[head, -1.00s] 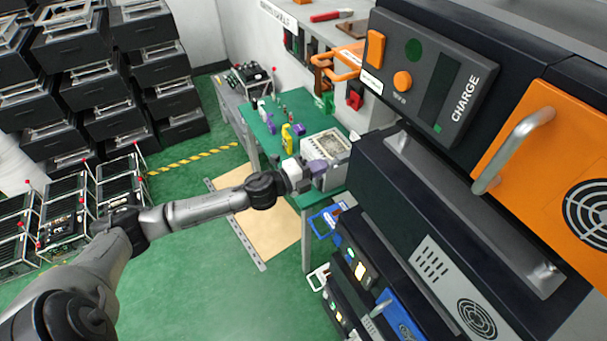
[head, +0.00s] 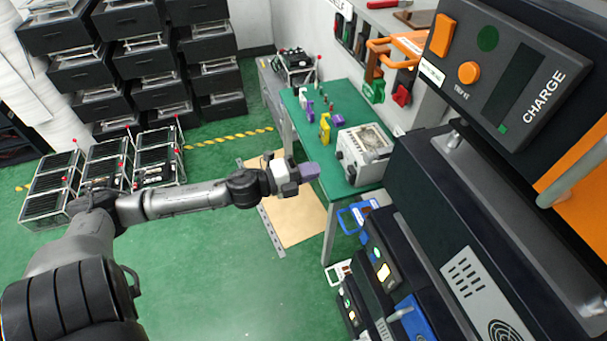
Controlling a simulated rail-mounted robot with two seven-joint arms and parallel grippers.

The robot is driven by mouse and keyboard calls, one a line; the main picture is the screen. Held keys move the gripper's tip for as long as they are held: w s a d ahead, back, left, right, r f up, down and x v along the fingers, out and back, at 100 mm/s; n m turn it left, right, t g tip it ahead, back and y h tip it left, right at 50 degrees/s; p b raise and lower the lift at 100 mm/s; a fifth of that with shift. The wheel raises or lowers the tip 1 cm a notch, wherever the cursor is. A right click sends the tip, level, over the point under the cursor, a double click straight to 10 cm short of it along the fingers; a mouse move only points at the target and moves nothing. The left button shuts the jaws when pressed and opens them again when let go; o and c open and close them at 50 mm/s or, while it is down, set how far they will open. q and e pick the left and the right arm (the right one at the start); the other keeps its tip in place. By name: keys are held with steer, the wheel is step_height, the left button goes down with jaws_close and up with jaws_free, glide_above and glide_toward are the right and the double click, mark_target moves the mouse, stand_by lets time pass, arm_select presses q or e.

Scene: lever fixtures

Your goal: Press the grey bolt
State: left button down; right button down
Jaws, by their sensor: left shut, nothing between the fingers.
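I cannot pick out a grey bolt for certain in the head view. Several small fixtures stand on the green table (head: 350,188), among them a yellow one (head: 325,128) and a purple one (head: 309,107). My left gripper (head: 309,171) has purple fingers and is shut and empty. It appears over the near left edge of the table, left of a white box-shaped device (head: 364,152), with a visible gap to it. My right gripper is not in view.
A large dark charger cabinet (head: 420,205) with an orange round button (head: 469,72) fills the right side. Black stacked units (head: 130,60) stand at the back left. Blue-handled units (head: 404,315) are below right. Green floor (head: 225,270) is open in the middle.

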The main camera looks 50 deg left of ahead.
arm_select(q)
steer(key=shift+v, duration=0.9)
